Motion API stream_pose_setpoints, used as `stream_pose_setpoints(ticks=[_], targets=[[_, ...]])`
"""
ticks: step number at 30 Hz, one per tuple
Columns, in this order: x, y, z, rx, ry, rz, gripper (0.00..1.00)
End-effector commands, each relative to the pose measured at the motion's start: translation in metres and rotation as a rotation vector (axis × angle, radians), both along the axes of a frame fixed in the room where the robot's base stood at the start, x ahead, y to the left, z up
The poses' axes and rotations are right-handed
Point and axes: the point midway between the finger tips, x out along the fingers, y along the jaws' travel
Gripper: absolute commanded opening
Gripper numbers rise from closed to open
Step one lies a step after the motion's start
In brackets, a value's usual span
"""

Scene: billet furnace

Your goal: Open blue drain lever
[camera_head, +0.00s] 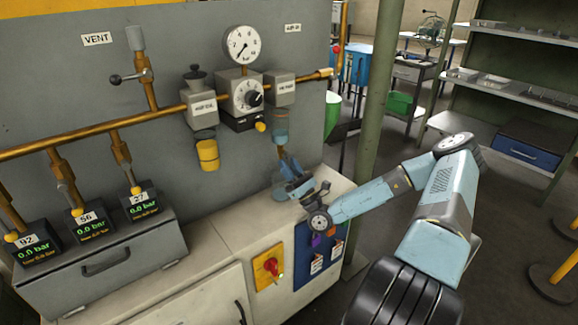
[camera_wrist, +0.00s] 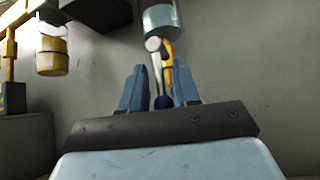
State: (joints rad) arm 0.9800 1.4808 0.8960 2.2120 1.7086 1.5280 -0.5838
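The drain lever shows in the wrist view as a pale grey rod (camera_wrist: 155,65) with a dark blue ball knob (camera_wrist: 163,102) at its lower end. It hangs below a blue-grey cylinder (camera_wrist: 160,18), beside a yellow-brown pipe (camera_wrist: 168,52). My gripper (camera_wrist: 160,78) is open, with one blue finger on each side of the rod and knob. Gaps show between the fingers and the lever. In the head view my gripper (camera_head: 294,180) is just below the blue-grey cylinder (camera_head: 281,130), above the cabinet top. The lever cannot be made out there.
A yellow bowl (camera_head: 207,154) hangs left of the gripper. A pressure gauge (camera_head: 241,45) and regulator (camera_head: 240,97) sit above on the grey panel. The cabinet top (camera_head: 240,220) lies below, with a red switch (camera_head: 271,268) on its front. A green post (camera_head: 379,90) stands right.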

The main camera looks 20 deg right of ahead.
Motion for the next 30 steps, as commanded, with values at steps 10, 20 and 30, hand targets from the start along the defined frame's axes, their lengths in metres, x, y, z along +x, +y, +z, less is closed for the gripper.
stream_pose_setpoints(ticks=[10, 20, 30], targets=[[-0.009, -0.006, -0.010, 0.002, -0.002, -0.001, 0.31], [-0.046, -0.030, -0.055, 0.002, 0.000, -0.001, 0.31], [-0.077, -0.049, -0.092, 0.001, 0.000, -0.001, 0.31]])
